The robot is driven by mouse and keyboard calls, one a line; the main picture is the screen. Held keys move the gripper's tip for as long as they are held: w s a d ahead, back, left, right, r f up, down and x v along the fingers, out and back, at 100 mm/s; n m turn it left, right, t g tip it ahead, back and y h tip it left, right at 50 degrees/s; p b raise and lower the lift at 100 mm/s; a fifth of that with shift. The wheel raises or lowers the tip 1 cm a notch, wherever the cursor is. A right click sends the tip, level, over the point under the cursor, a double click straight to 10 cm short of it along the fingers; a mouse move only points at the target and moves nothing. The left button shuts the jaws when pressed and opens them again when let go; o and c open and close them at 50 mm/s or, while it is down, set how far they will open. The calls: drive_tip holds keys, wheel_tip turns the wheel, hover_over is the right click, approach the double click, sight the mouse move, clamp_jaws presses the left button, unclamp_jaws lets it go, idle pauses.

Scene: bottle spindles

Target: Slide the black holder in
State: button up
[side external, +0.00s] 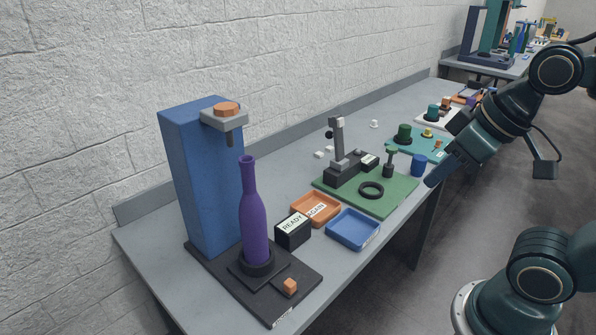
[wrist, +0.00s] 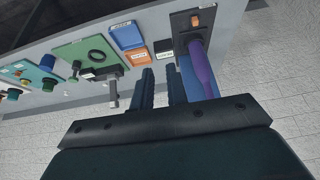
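The black holder (side external: 258,264) sits on the dark base plate (side external: 300,270) of a blue stand (side external: 190,180) and rings the foot of an upright purple bottle (side external: 253,215). An orange block (side external: 290,286) is in front of it. A grey arm with an orange hex top (side external: 228,110) and a dark spindle overhangs; the bottle's mouth stands below and to the right of the spindle tip.
A READY block (side external: 292,231), an orange tray (side external: 316,208) and a blue tray (side external: 353,229) stand right of the stand. A green board (side external: 395,200) with a dark fixture and ring lies farther along. A wall runs behind the table.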

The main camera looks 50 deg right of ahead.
drive_tip(key=o, duration=0.3)
drive_tip(key=shift+w, duration=0.1)
drive_tip(key=shift+o, duration=0.9)
drive_tip(key=shift+w+a, duration=0.1)
drive_tip(key=shift+w, duration=0.05)
drive_tip(key=g, duration=0.6)
hover_over(290, 282)
wheel_tip(290, 282, down, 18)
drive_tip(key=shift+f, duration=6.8)
